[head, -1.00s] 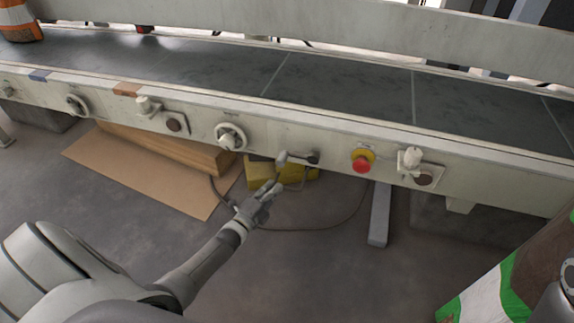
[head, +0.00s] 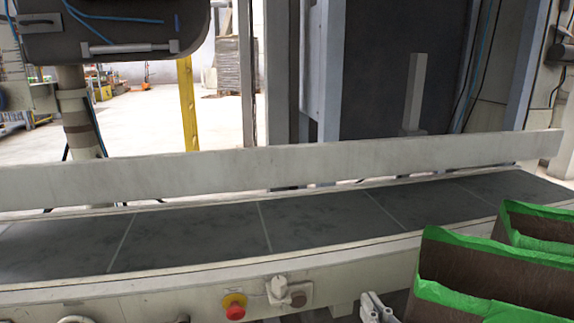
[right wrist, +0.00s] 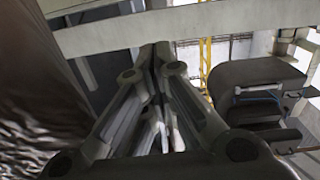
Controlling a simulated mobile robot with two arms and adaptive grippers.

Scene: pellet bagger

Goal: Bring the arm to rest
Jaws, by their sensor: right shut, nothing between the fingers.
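My right gripper (head: 375,308) shows at the bottom edge of the head view, in front of the conveyor and left of the green-edged brown bags. In the right wrist view its fingers (right wrist: 158,62) come together at the tips, shut and empty. The rest of the right arm is hidden or out of frame in the head view. My left gripper is not in view.
The conveyor belt (head: 190,238) runs across the head view behind a front rail with a red stop button (head: 235,306) and a white knob (head: 278,287). Green-edged brown bags (head: 480,268) stand close at right. A pale guard rail (head: 260,173) lies behind the belt.

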